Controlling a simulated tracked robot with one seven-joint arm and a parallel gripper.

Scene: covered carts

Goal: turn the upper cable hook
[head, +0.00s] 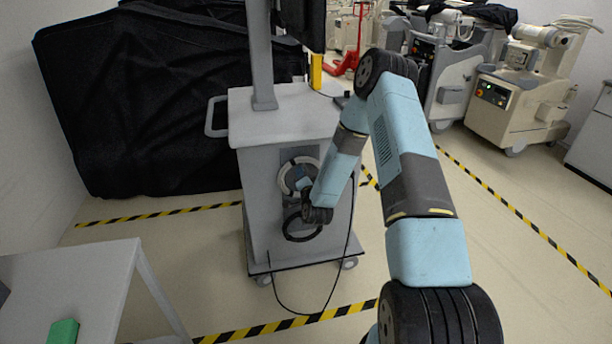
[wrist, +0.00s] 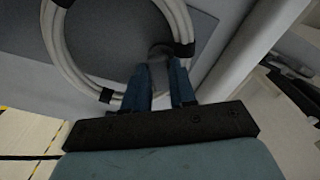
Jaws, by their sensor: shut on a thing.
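The upper cable hook (wrist: 160,49) shows in the wrist view as a small grey rounded piece at the fingertips, against the cart's dark grey panel. My gripper (wrist: 163,69) is shut on it, with one blue finger on each side. A white cable coil (wrist: 62,62) with black bands hangs around the hook and passes beside the fingers. In the head view, the coil (head: 284,178) is on the front face of the cart (head: 262,205). My gripper (head: 304,183) is against that face, and it and my forearm hide the hook there.
A black cable loop (head: 288,232) hangs below the white coil, and a thin cable trails to the floor. A white table (head: 100,262) with a green block (head: 64,332) stands at lower left. A black-covered cart (head: 140,100) is behind. Striped tape marks the open floor.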

